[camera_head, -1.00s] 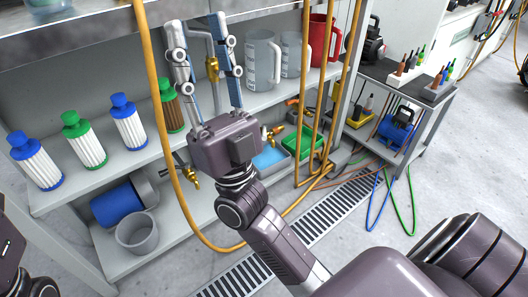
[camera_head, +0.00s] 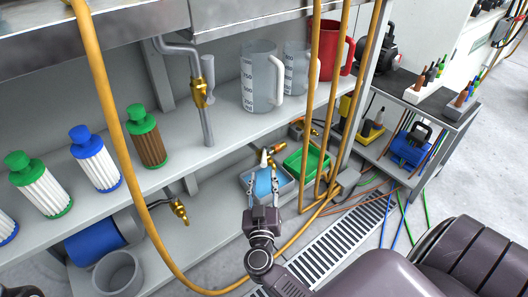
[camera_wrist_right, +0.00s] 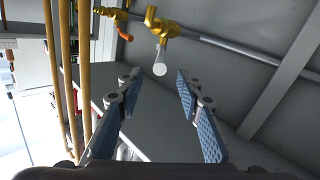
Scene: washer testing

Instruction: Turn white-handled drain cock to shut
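The white-handled drain cock shows in the right wrist view as a brass valve body (camera_wrist_right: 160,27) on a pipe, with its white handle (camera_wrist_right: 160,67) hanging down towards the camera. In the head view the small white handle (camera_head: 264,158) stands just beyond my right gripper (camera_head: 263,180). That gripper is open and empty. In the wrist view its blue-padded fingers (camera_wrist_right: 157,80) point at the cock, with the white handle in line with the gap and apart from both fingers. Of my left arm only a dark sliver shows at the head view's lower left corner; its fingers are hidden.
An orange-handled cock (camera_wrist_right: 123,30) sits left of the white one in the wrist view. Yellow hoses (camera_head: 318,100) hang to the right of my gripper. A blue tray (camera_head: 283,198) and a green tray (camera_head: 300,170) lie close by. Another brass cock (camera_head: 180,211) is to the left.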

